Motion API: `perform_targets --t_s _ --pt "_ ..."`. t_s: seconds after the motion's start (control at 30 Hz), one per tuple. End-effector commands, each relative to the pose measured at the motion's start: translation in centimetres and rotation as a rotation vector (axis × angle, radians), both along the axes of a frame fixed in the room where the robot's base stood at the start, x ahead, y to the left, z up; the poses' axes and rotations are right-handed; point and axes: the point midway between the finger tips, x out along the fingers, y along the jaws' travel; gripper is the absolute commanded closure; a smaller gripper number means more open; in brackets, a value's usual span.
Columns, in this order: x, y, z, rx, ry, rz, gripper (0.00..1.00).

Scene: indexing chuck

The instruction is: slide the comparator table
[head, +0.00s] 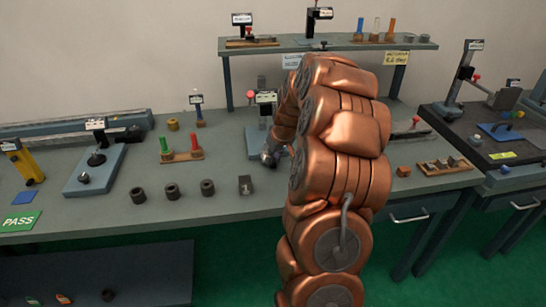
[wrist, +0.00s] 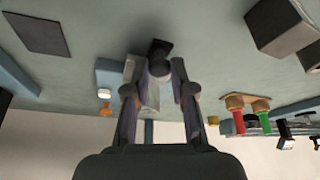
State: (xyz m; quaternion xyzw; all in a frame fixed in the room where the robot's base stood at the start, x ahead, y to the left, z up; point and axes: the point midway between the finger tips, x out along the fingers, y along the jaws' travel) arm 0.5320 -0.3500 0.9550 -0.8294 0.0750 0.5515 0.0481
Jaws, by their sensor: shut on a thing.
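My gripper (head: 270,155) reaches down at the middle of the bench, next to a blue-grey stand base (head: 254,142) with a labelled upright, likely the comparator. My arm hides much of it. In the wrist view my gripper (wrist: 160,78) is shut on a dark rounded knob (wrist: 159,49). A pale grey piece (wrist: 152,95) shows between the fingers behind the knob. The comparator table itself is not clearly visible; I cannot tell its position on the base.
A raised shelf (head: 335,44) runs along the back. A block rack (head: 446,166) sits right of my arm.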

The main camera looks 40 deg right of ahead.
Motion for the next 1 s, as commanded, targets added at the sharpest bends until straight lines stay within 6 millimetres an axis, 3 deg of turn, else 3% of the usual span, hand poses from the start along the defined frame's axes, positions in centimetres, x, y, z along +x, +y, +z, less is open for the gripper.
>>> perform_targets --t_s 0.23,0.27,0.5,1.0 --pt "-0.25 0.16 -0.12 0.007 0.008 0.001 1.00" --pt "-0.27 0.17 -0.12 0.007 0.008 0.001 0.74" --pt "-0.21 0.15 -0.13 0.006 0.007 0.001 0.51" --pt "-0.48 0.19 0.71 0.005 0.005 0.002 0.51"
